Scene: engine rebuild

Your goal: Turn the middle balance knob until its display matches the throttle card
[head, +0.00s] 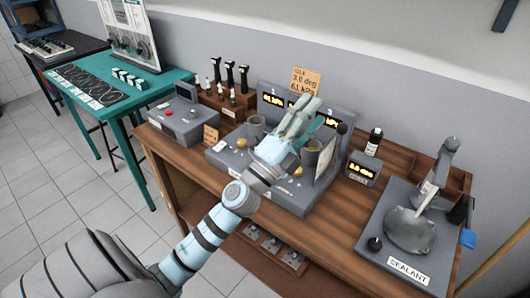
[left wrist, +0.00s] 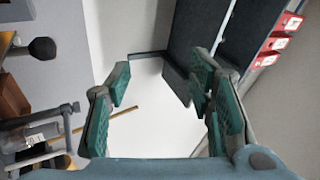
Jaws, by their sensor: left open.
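The throttle card (head: 306,82) is an orange card standing above the grey balance rig (head: 268,190); it reads idle, 3.0 deg and about 61 kPa. The rig's left display (head: 272,99) glows yellow and seems to read 41 kPa. The middle display is mostly hidden behind my left gripper (head: 309,117), so its reading cannot be told. Small brass knobs (head: 241,143) show on the rig; the middle knob seems hidden by my arm. My left gripper is open above the rig. In the left wrist view the green-padded jaws (left wrist: 161,88) have nothing between them.
The sealant stand (head: 395,238) fills the bench's right end. A grey box with a red button (head: 181,119) and a wooden tool rack (head: 228,104) stand left.

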